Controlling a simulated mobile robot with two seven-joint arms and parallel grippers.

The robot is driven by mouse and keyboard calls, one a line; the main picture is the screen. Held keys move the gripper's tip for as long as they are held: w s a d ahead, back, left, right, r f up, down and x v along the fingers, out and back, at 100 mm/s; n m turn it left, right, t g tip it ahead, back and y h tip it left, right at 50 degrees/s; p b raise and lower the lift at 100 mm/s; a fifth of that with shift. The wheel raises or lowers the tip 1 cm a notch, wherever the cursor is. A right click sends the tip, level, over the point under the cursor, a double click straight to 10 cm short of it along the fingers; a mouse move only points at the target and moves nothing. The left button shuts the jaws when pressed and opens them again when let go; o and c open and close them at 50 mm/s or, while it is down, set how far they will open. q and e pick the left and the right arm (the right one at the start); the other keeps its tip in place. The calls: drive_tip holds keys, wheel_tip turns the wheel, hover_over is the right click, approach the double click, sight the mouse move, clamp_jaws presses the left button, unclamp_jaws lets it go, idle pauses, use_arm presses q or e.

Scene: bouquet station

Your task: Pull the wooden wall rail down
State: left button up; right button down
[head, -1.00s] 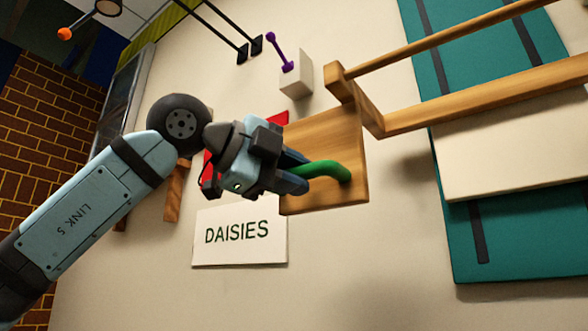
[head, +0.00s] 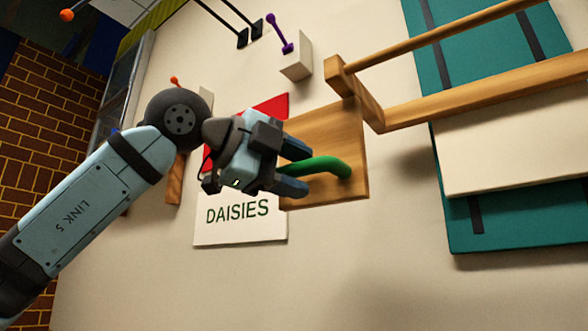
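The wooden wall rail (head: 480,97) runs from the middle to the right edge, with a thinner wooden bar (head: 440,38) above it. Its left end meets a short wooden end piece. Just left of that is a wooden board (head: 345,130) with a curved green handle (head: 328,164) on it. I cannot tell whether board and rail are joined. My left gripper (head: 305,170) is at the handle's left end, its two fingers apart, one above and one below the green part. Contact cannot be made out. My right gripper is out of view.
A white DAISIES sign (head: 238,222) is below my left gripper, with a red panel (head: 270,106) behind it. A white block with a purple lever (head: 296,68) is above the board. Teal panels (head: 500,230) and a cream slab (head: 510,150) are at right. A brick wall (head: 50,130) is at left.

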use_arm(q)
drive_tip(key=p+v, duration=0.2)
drive_tip(key=v, duration=1.1)
drive_tip(key=shift+s+a, duration=0.2)
drive_tip(key=shift+a, duration=0.15)
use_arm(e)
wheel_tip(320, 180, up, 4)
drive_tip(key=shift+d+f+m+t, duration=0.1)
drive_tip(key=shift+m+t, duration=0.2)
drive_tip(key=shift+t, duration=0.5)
use_arm(q)
drive_tip(key=shift+r, duration=0.1)
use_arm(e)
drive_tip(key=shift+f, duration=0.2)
